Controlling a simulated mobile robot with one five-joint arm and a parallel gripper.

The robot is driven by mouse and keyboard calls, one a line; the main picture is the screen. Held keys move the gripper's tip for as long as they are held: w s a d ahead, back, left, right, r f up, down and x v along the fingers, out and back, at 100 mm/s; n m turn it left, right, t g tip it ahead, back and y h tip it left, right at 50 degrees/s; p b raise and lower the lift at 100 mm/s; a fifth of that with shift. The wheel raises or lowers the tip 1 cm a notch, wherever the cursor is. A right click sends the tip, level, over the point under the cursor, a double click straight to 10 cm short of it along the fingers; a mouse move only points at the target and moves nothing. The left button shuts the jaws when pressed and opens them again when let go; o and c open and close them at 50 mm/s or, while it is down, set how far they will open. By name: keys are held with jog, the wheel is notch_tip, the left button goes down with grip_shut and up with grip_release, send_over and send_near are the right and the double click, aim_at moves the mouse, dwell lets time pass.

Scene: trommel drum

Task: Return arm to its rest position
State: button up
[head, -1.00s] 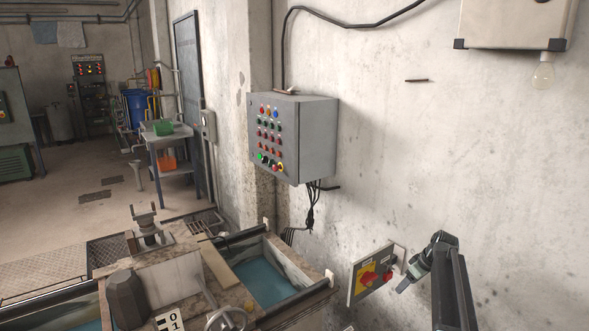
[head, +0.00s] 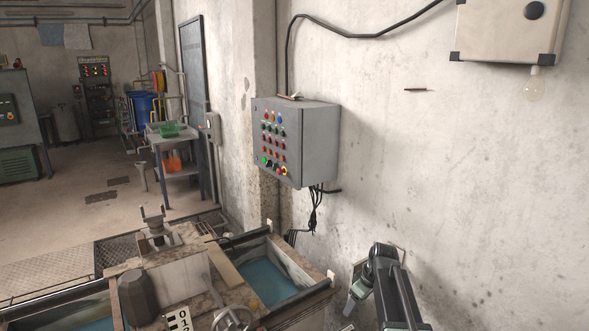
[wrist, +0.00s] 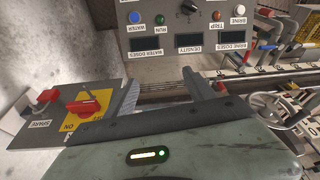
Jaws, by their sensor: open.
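My arm (head: 398,296) rises at the lower right of the head view, bent at the top. My gripper (head: 354,300) hangs down from the bend. In the wrist view my gripper (wrist: 160,92) is open, its two fingers apart with nothing seen between them. A switch plate with a yellow panel and red rotary handle (wrist: 86,106) lies left of the fingers in that view. It also bears a red switch marked SPARE (wrist: 48,96). In the head view my arm hides most of this plate; I cannot tell the gap between it and the gripper.
A grey control box (head: 318,145) with coloured buttons hangs on the wall. A water-filled trough (head: 266,282) and a handwheel (head: 234,319) lie lower left of my arm. A panel with lamps and displays (wrist: 235,42) shows in the wrist view.

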jog(key=s+a+m+g+h, duration=0.2)
jog(key=s+m, duration=0.6)
jog(key=s, duration=1.1)
jog(key=shift+a+r+m+h+p, duration=0.3)
jog(key=shift+a+p, duration=0.15)
jog(key=shift+a, duration=0.3)
